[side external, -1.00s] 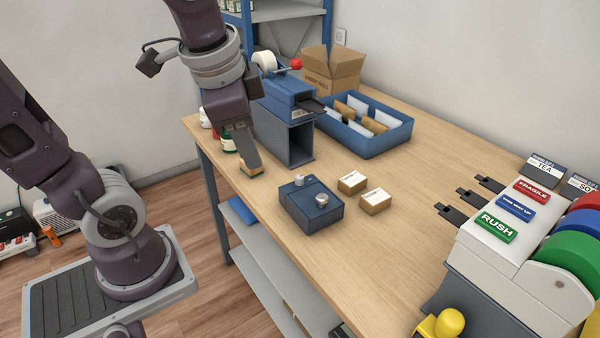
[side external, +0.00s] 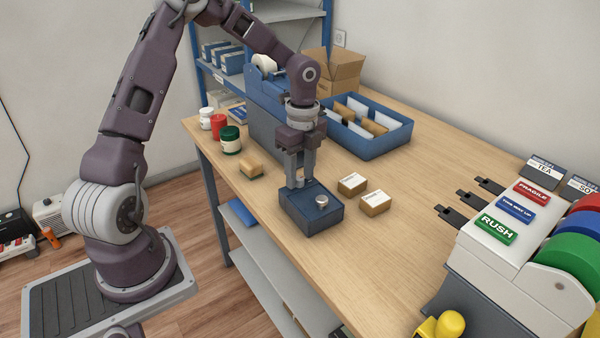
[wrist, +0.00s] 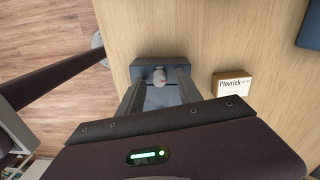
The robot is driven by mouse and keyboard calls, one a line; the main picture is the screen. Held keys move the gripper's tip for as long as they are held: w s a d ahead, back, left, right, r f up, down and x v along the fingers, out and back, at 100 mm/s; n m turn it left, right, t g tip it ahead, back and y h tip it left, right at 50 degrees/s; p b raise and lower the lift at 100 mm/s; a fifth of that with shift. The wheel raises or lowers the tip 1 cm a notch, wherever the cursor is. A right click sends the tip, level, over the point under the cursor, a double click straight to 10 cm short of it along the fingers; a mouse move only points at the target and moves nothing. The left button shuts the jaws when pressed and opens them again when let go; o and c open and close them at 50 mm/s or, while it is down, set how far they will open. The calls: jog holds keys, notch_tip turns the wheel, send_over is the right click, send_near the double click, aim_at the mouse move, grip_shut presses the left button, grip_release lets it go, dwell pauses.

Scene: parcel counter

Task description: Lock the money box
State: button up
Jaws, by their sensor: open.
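The money box (side external: 322,219) is a small dark blue box on the wooden counter. A round silver knob (side external: 321,201) stands on the near part of its lid. A smaller pale fitting on the lid's far part is hidden behind my gripper in the side view. My gripper (side external: 299,184) points straight down over that far part, fingers apart. In the wrist view, a small pale knob (wrist: 160,76) on the box (wrist: 147,70) shows between the two open fingers. I cannot tell whether either finger touches it.
Two small labelled parcels, one (side external: 352,184) and another (side external: 375,203), lie just right of the box. A tan-topped block (side external: 251,169) and a green-lidded jar (side external: 231,140) are to the left. A blue tray (side external: 372,145) stands behind. The counter in front is clear.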

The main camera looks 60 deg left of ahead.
grip_shut()
jog(key=shift+n, duration=0.3)
jog(key=n, duration=0.4)
jog(key=shift+n, duration=0.3)
jog(key=n, duration=0.4)
jog(key=shift+n, duration=0.3)
jog(key=n, duration=0.4)
jog(key=shift+n+t, duration=0.3)
jog(key=shift+n, duration=2.1)
jog(key=shift+a, duration=0.1)
